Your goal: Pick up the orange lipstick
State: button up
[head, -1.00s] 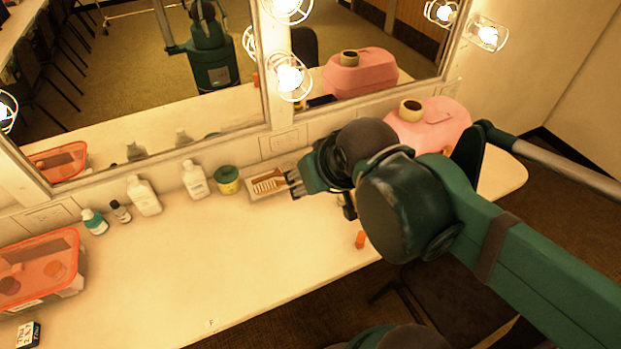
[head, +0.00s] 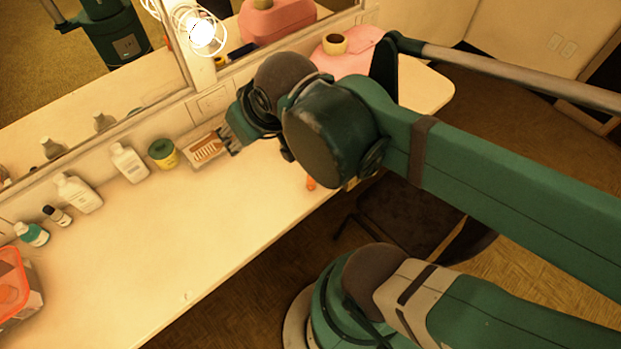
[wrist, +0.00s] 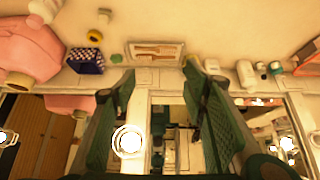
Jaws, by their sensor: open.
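A small orange piece (head: 311,183), which looks like the lipstick, is on the white counter near its front edge, just below my arm in the head view. It is partly hidden there, and I cannot make it out in the wrist view. My gripper (head: 232,138) is open and empty, by the tray at the back of the counter, to the left of and behind the orange piece. In the wrist view its two fingers stand apart (wrist: 160,82), with the wall and mirror between them.
A tray (head: 190,157) with a brush lies beside my gripper. A green and yellow tin (head: 162,153) and several bottles stand to its left along the mirror. A pink case (head: 362,60) with a tape roll (head: 335,44) stands at the right. The counter's front middle is clear.

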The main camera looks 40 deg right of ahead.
dwell(0.4)
jog(key=c, duration=0.3)
jog(key=m+g+h+b, duration=0.5)
jog(key=m+g+b, duration=0.25)
jog(key=m, duration=1.25)
send_over(311, 185)
jog(key=w+a, duration=0.2)
notch_tip(311, 185, down, 26)
jog(key=shift+s+p, duration=0.15)
jog(key=shift+p, duration=0.2)
